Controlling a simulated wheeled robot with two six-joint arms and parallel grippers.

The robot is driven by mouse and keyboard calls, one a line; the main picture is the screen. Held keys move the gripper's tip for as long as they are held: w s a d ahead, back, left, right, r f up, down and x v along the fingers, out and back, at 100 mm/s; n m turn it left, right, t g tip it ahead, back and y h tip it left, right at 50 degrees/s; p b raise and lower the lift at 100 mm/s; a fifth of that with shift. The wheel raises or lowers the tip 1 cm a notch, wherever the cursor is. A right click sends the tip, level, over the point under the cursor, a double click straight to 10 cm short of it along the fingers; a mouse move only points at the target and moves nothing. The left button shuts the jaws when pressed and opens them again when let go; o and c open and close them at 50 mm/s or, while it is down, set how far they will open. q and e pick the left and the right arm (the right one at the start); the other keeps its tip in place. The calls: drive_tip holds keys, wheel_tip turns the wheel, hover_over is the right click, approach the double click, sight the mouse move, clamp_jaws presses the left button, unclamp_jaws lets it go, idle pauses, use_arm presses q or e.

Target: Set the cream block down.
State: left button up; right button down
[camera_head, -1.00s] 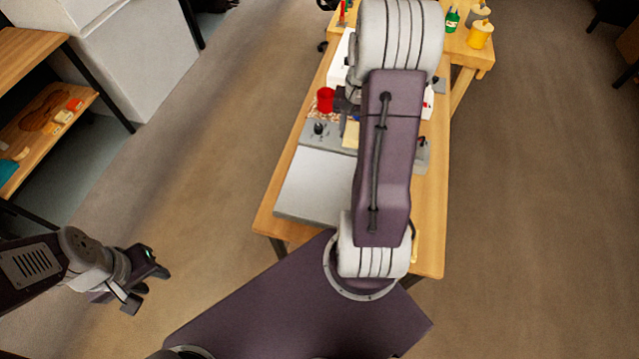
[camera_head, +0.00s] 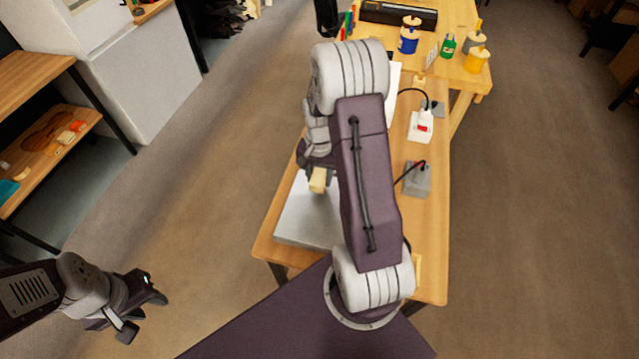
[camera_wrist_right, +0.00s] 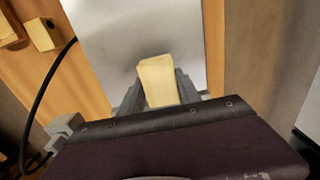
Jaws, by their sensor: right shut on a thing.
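The cream block (camera_head: 318,181) is a small pale wooden piece. I cannot tell whether the block touches the plate. My left gripper (camera_head: 142,305) is open and empty, off the bench at the lower left.
On the bench (camera_head: 428,260) are a grey box (camera_head: 417,180) with a cable, a white device (camera_head: 420,127) with a red switch, and several bottles, including a blue one (camera_head: 408,40). A shelf (camera_head: 50,150) stands at the left. My right arm hides part of the bench.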

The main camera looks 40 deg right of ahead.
sight(319, 185)
wheel_tip(319, 185, down, 3)
drive_tip(key=shift+s+f, duration=0.1)
drive_tip(key=shift+f, duration=0.2)
drive_tip(key=shift+f, duration=0.15)
drive_tip(key=c, duration=0.8)
unclamp_jaws()
drive_tip(key=shift+c, duration=0.2)
